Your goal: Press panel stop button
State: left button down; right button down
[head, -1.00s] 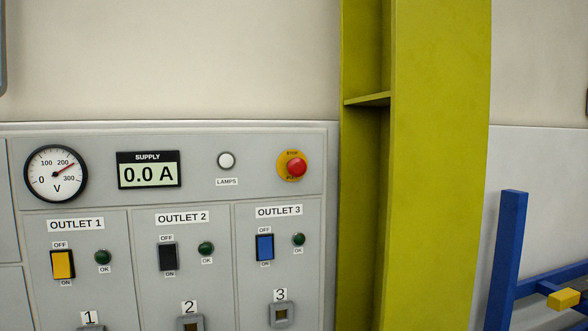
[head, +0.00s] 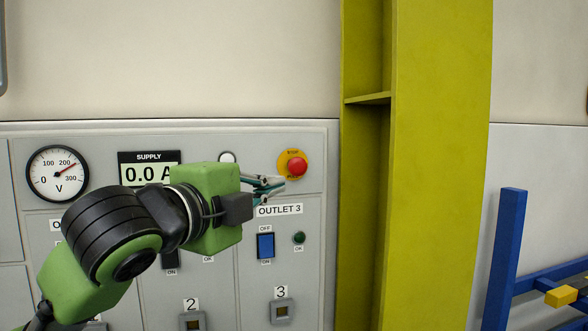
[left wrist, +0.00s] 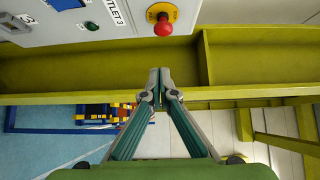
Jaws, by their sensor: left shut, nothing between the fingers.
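The red stop button (head: 297,166) sits on a round yellow base at the upper right of the grey panel (head: 308,229). It also shows in the left wrist view (left wrist: 163,27) at the top, ahead of the fingertips and apart from them. My left gripper (head: 279,183) is in front of the panel, its fingertips just left of and below the button in the head view. In the left wrist view its two fingers (left wrist: 159,74) meet at the tips, with nothing between them. My right gripper is not in view.
A yellow-green steel column (head: 440,160) stands just right of the panel. Outlet switches, such as the blue one (head: 265,246), lie below the button. The gauge (head: 57,174) is at the left, and a blue frame (head: 506,250) stands at the far right.

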pick_arm(q)
jog(key=shift+s+r, duration=0.15)
jog(key=shift+r, duration=0.2)
jog(key=p, duration=0.4)
send_near(304, 167)
jog(key=d, duration=0.3)
jog(key=w+p, duration=0.1)
jog(key=w, duration=0.3)
jog(key=shift+w+p, duration=0.1)
jog(key=shift+p, duration=0.3)
jog(key=shift+w+a+f, duration=0.15)
jog(key=shift+w+a, duration=0.2)
jog(key=shift+w, duration=0.15)
jog(key=shift+d, duration=0.1)
